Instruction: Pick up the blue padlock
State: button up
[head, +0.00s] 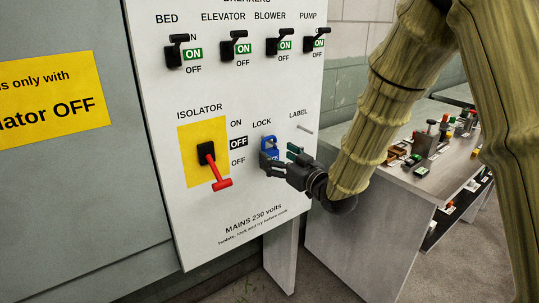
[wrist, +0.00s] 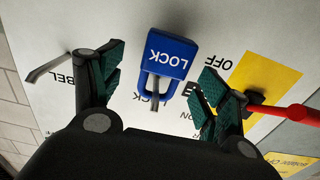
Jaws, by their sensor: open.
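The blue padlock (head: 270,143) hangs on a peg under the word LOCK on the white panel. In the wrist view the padlock (wrist: 171,55) shows its blue body with LOCK in white letters, and its shackle is around the grey peg (wrist: 155,96). My gripper (head: 280,158) is open in front of the panel at the padlock. In the wrist view my gripper (wrist: 160,76) has one finger on each side of the padlock, with a gap on both sides. In the head view the gripper partly hides the padlock's lower part.
The red isolator handle (head: 216,172) on its yellow plate (head: 188,143) is left of the padlock. A bare peg (head: 305,129) sticks out under LABEL to the right. Several black breaker switches are higher on the panel (head: 255,205). A grey table (head: 400,180) with small items stands at right.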

aim_at(269, 150)
jog(key=x, duration=0.3)
jog(key=shift+a+r, duration=0.3)
jog(key=shift+a, duration=0.05)
jog(key=shift+w+a, duration=0.15)
jog(key=shift+w, duration=0.25)
jog(key=c, duration=1.2)
